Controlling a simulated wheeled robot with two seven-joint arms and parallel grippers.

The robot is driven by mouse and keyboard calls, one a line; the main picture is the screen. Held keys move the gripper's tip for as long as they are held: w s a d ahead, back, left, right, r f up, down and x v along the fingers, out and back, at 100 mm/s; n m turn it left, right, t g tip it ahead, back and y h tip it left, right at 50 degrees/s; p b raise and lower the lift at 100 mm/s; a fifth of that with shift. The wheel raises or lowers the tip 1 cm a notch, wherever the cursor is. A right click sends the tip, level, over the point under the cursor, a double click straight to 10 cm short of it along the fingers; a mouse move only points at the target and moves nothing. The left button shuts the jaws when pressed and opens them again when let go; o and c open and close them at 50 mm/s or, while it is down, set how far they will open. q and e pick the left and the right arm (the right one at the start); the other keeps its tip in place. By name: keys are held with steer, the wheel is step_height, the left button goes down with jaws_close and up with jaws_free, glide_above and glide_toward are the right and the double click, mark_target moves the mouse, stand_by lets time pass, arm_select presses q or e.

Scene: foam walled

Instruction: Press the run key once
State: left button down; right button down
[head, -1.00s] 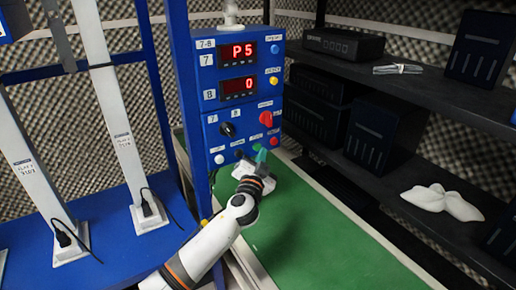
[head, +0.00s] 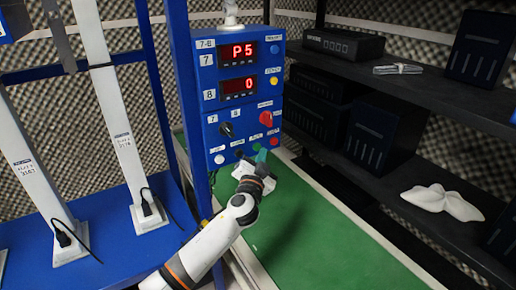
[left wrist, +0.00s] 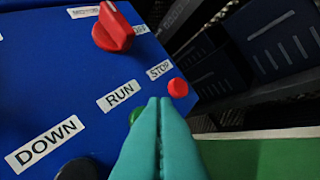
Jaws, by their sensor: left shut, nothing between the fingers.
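The blue control panel (head: 240,100) stands at the end of the green surface. Its run key is a green button (left wrist: 136,114) under the RUN label (left wrist: 121,95), partly hidden by my fingers in the left wrist view. My left gripper (left wrist: 158,102) is shut and empty, its teal fingertips just right of the green button's visible part. In the head view the left gripper (head: 262,154) is at the panel's lower edge by the button row. I cannot tell whether the tips touch the key. My right gripper is not in view.
A red stop button (left wrist: 178,87) is close right of the fingertips. A black DOWN button (left wrist: 78,170) is to the left, and a red knob (left wrist: 113,30) is above. Displays (head: 238,51) read P5 and 0. Dark shelves (head: 440,95) stand right, a blue rack (head: 110,225) left.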

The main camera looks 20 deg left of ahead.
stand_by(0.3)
arm_select(q)
steer(key=shift+w+a, duration=0.25)
steer(key=shift+a, duration=0.1)
